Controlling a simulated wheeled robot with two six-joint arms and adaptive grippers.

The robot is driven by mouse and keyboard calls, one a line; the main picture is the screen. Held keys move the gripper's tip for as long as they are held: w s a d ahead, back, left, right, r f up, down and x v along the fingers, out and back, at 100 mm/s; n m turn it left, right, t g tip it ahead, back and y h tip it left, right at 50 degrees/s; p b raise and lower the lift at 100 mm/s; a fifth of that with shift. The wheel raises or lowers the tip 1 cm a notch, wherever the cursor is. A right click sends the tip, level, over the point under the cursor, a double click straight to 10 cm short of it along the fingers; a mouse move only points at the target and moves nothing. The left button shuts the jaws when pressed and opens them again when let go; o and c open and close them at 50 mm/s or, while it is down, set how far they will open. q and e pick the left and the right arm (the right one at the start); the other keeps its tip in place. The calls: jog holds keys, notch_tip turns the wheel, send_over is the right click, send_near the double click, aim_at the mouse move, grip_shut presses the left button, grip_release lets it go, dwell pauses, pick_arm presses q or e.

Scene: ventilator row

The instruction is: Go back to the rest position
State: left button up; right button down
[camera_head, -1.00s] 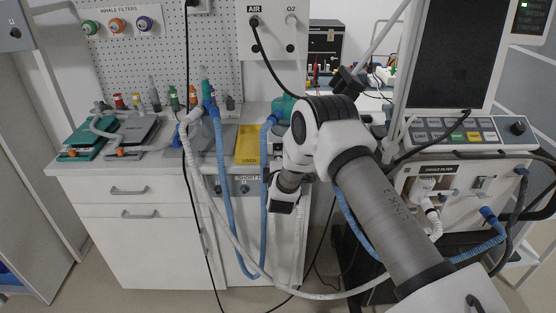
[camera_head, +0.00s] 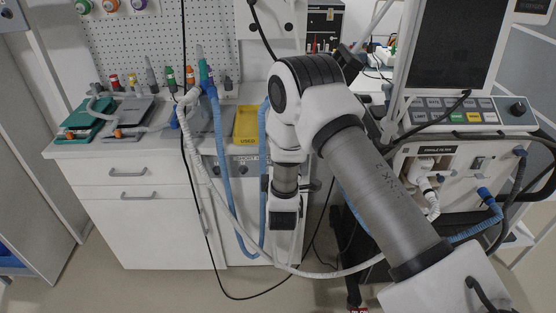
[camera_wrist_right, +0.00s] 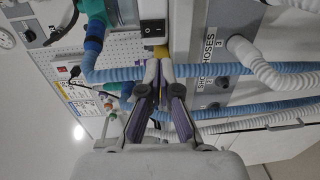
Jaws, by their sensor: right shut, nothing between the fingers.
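My right arm comes in from the lower right in the head view and bends down in front of the cabinet. My right gripper (camera_head: 285,222) hangs at the end of it, pointing down, with its fingertips hard to make out. In the right wrist view my right gripper (camera_wrist_right: 162,72) has its two fingers together at the tips, with nothing between them. Blue corrugated hoses (camera_wrist_right: 235,84) pass close by the fingers in that view; whether they touch cannot be told. My left gripper is not in view.
The white cabinet (camera_head: 135,219) stands behind and left of my arm, with a yellow tray (camera_head: 246,124) on top. Blue and white hoses (camera_head: 223,162) hang down its front. The ventilator (camera_head: 462,150) stands close at right. Floor shows in front of the cabinet.

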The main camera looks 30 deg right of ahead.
dwell(0.3)
jog(key=s+a+f+g+y, duration=0.3)
jog(key=s+a+f, duration=0.1)
jog(key=s+f, duration=0.45)
jog(key=s+a+f+g+y, duration=0.3)
jog(key=s+f, duration=0.4)
jog(key=f, duration=0.3)
jog(key=s+a+f+m+g+y, duration=0.1)
jog(key=s+a+m+g, duration=0.1)
jog(key=s, duration=0.5)
jog(key=s+a+f+m+g+y, duration=0.1)
jog(key=s+a+f+m+g, duration=0.1)
jog(key=s+m+g, duration=0.2)
jog(key=s+a+f+m+g+y, duration=0.1)
jog(key=s+a+m+g, duration=0.1)
jog(key=s+m, duration=0.4)
jog(key=shift+s+a+f+g, duration=0.4)
jog(key=shift+s, duration=1.7)
